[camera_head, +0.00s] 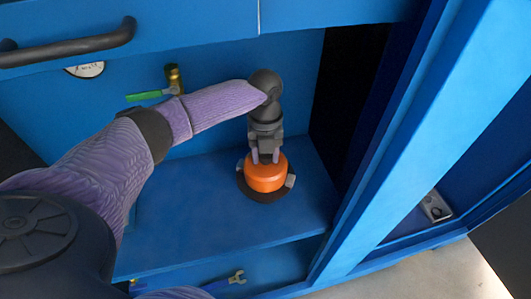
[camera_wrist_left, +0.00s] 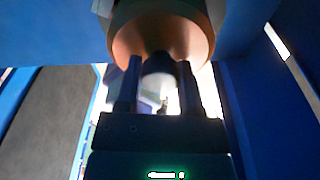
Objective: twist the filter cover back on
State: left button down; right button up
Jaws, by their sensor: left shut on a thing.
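The orange round filter cover (camera_head: 265,176) sits on a dark round base (camera_head: 262,196) on the blue cabinet's shelf. Small grey clamp-like pieces show at the base's sides. My left gripper (camera_head: 265,157) comes down from above, its fingers shut on the cover's top. In the left wrist view the cover (camera_wrist_left: 150,38) fills the top centre, and the gripper's two dark fingers (camera_wrist_left: 160,85) reach up to it. A pale rounded part shows between the fingers. The seam between cover and base is too small to judge. My right gripper is not in view.
A green-handled valve (camera_head: 150,95) and a round gauge (camera_head: 85,69) are on the back wall. A dark drawer handle (camera_head: 70,45) juts out above. A blue upright (camera_head: 410,150) stands at the right. A wrench (camera_head: 228,281) lies on the lower level. The shelf around the base is clear.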

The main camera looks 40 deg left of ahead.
pick_arm(q)
jog(key=shift+m, duration=1.1)
grip_release()
